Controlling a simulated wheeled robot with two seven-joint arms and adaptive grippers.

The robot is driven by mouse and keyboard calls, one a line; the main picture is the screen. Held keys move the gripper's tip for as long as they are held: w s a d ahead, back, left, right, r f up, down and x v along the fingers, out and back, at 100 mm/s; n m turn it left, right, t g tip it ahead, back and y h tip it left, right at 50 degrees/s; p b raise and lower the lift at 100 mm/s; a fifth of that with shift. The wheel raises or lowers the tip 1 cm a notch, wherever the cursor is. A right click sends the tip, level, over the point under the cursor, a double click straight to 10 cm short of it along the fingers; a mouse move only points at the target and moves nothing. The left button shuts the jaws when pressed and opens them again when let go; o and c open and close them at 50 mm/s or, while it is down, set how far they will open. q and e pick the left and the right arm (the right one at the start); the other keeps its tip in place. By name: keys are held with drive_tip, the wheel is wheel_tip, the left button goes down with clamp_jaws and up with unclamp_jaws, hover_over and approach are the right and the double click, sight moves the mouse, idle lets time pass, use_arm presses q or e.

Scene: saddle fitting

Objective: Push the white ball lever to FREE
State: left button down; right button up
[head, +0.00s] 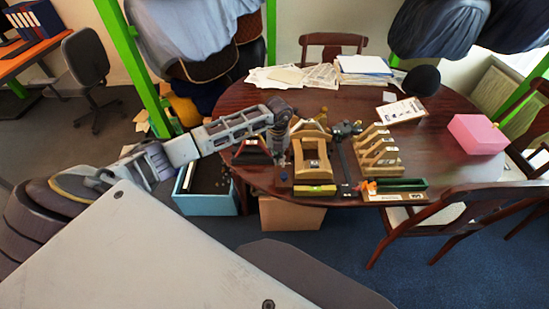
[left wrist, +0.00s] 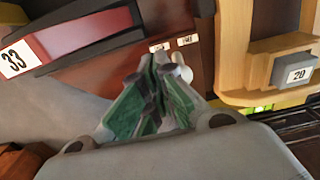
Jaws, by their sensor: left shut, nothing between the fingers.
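My left gripper (head: 278,153) reaches down over the table's left front part, beside the wooden saddle fixture (head: 314,162). In the left wrist view its green-padded fingers (left wrist: 157,82) are shut with nothing between them. A small white rounded piece, seemingly the white ball lever (left wrist: 183,73), shows just right of the fingertips. It is partly hidden by them, and I cannot tell whether they touch. Two small white labels (left wrist: 187,40) lie just beyond it; their text is too small to read. The lever cannot be made out in the head view. My right gripper is not in view.
A red-and-black block marked 33 (left wrist: 85,38) is left of the fingers, and a wooden part with tag 20 (left wrist: 298,74) is right. A slotted wooden rack (head: 378,150), green tray (head: 400,184) and pink box (head: 477,134) stand farther right on the table. Papers lie at the back.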

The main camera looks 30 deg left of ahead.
use_arm(q)
drive_tip(key=shift+w+d, duration=0.3)
drive_tip(key=shift+d, duration=0.2)
drive_tip(key=shift+s+a, duration=0.35)
drive_tip(key=shift+a, duration=0.15)
idle(0.4)
drive_tip(key=shift+r, duration=0.15)
wheel_tip(320, 180, up, 7)
drive_tip(key=p, duration=0.4)
drive_tip(key=shift+p, duration=0.35)
idle(0.8)
idle(0.4)
